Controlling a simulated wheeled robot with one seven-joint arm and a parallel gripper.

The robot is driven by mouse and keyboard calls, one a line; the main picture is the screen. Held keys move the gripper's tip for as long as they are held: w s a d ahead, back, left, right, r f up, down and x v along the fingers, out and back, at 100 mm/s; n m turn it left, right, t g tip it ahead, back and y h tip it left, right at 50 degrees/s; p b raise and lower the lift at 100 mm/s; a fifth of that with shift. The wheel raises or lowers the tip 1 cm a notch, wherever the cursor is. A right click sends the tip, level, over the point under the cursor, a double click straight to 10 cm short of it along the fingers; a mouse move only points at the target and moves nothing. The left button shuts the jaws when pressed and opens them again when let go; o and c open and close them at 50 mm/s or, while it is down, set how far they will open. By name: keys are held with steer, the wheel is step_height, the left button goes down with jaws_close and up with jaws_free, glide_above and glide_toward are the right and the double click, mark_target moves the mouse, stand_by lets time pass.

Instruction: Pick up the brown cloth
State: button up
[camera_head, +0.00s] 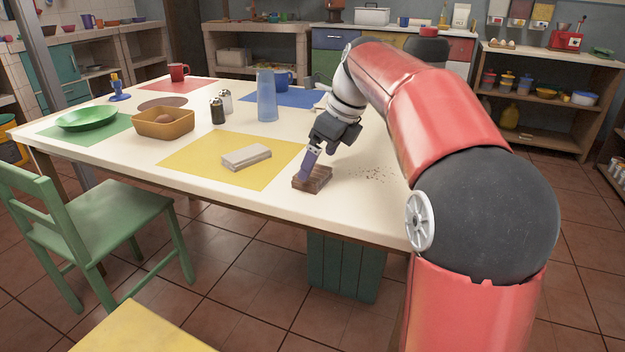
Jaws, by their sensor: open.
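The brown cloth (316,184) lies folded in a small block near the front edge of the white table, just right of the yellow mat. My gripper (307,172) points down at it, with the fingertips at its upper left part. The fingers are open; whether they touch the cloth or stand around part of it I cannot tell. The fingers hide a part of the cloth.
A beige folded cloth (246,157) lies on the yellow mat (203,160). Brown crumbs (374,175) are scattered to the right. A blue glass (267,97), dark shaker (217,111) and brown bowl (163,124) stand farther back. A green chair (97,232) is at the left.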

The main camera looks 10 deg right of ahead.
mark_target(313, 172)
steer(key=x, duration=0.3)
steer(key=shift+f, duration=0.15)
steer(key=c, duration=1.1)
steer(key=shift+r+p, duration=1.6)
steer(key=shift+r, duration=8.45)
